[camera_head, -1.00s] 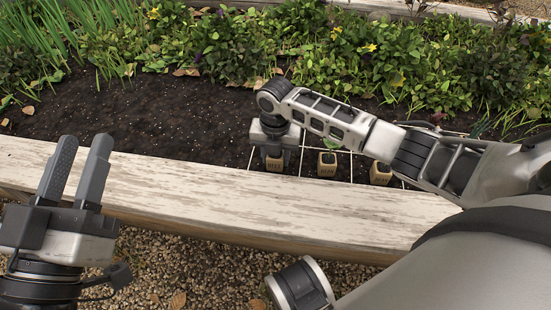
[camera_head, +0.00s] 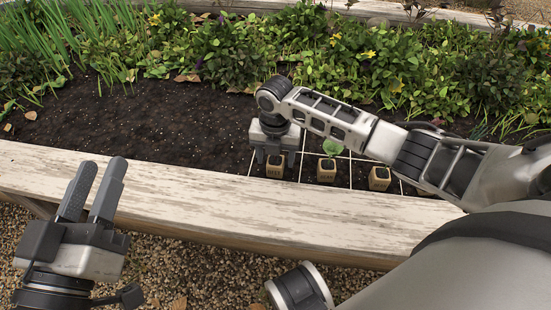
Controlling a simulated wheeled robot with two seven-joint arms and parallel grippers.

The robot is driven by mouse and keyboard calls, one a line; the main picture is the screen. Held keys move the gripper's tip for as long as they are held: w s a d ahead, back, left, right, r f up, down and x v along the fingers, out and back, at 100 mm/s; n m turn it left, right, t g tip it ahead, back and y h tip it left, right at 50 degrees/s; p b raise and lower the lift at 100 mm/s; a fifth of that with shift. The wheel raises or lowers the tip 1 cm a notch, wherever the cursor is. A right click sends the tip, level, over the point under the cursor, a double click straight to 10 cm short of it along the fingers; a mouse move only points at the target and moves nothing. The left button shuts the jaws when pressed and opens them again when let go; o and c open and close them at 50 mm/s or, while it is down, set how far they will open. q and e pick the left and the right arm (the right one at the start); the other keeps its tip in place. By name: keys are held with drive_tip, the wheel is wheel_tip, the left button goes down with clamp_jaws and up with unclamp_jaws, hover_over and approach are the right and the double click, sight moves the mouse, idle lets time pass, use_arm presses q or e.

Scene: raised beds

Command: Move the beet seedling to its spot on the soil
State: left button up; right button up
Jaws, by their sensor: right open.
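Several small tan cube pots stand on the dark soil along a white string grid. The leftmost pot (camera_head: 275,171) has lettering on its front that looks like "BEET", though it is too small to read surely. My right gripper (camera_head: 275,158) points down at this pot, open, with its fingers at the pot's sides. The gripper body hides any plant in it; I cannot tell whether the fingers touch. The middle pot (camera_head: 326,171) has a green leafy seedling (camera_head: 331,147) above it.
A weathered white plank (camera_head: 200,205) forms the bed's near edge, with gravel (camera_head: 190,262) below. Another pot (camera_head: 379,178) stands to the right, near my right arm. Dense leafy plants (camera_head: 380,65) fill the back. Bare soil (camera_head: 150,115) lies open at left.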

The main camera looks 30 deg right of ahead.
sight(275, 159)
wheel_tip(275, 159, up, 5)
drive_tip(key=shift+f+p, duration=0.1)
drive_tip(key=shift+p, duration=0.8)
use_arm(q)
drive_tip(key=shift+s+d+f+n+g+y+p, duration=0.1)
drive_tip(key=shift+s+f+n+g+y+p, duration=0.2)
drive_tip(key=shift+f+g, duration=0.3)
drive_tip(key=shift+s+f+n+g+y+p, duration=0.15)
drive_tip(key=shift+s+f+g+p, duration=0.25)
drive_tip(key=shift+f, duration=0.35)
drive_tip(key=shift+s+d+f+n+g+y+p, duration=0.1)
drive_tip(key=shift+s+f+n+g+y+p, duration=0.2)
drive_tip(key=shift+f+g, duration=0.3)
use_arm(e)
drive_tip(key=shift+r, duration=2.55)
